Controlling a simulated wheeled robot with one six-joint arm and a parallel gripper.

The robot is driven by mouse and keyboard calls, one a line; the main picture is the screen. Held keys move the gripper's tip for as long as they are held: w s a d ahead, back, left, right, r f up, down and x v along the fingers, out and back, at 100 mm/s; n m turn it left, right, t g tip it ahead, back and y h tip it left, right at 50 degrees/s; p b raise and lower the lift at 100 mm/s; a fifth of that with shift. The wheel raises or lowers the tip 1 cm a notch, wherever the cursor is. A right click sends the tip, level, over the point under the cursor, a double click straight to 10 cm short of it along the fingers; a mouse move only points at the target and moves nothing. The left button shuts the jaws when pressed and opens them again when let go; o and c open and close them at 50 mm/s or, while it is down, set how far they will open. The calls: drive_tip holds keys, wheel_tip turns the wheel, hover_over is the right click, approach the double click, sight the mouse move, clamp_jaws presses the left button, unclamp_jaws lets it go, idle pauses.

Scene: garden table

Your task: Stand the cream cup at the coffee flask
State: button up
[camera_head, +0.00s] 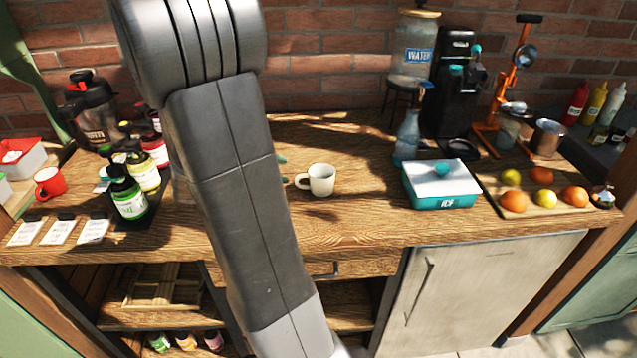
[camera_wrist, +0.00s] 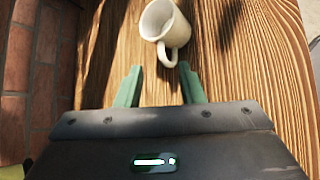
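The cream cup (camera_head: 321,179) stands upright on the wooden counter, right of my arm, with its handle toward the left. In the wrist view the cup (camera_wrist: 158,20) is just beyond my fingertips, its handle facing them. My gripper (camera_wrist: 160,72) is open, with its two green fingers apart and nothing between them. In the head view my arm hides most of the gripper; only a bit of green finger shows left of the cup. The coffee flask (camera_head: 92,112), dark with a red top, stands at the back left of the counter.
A red mug (camera_head: 48,184), a rack of syrup bottles (camera_head: 130,197) and white cards (camera_head: 60,230) are at the left. A teal ice box (camera_head: 440,190), a blue bottle (camera_head: 408,138) and a fruit board (camera_head: 535,208) are at the right. The counter around the cup is clear.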

sight(300, 176)
drive_tip(key=shift+p+x, duration=0.3)
drive_tip(key=shift+x, duration=3.25)
drive_tip(key=shift+s+a+f, duration=0.1)
drive_tip(key=shift+f, duration=0.1)
clamp_jaws()
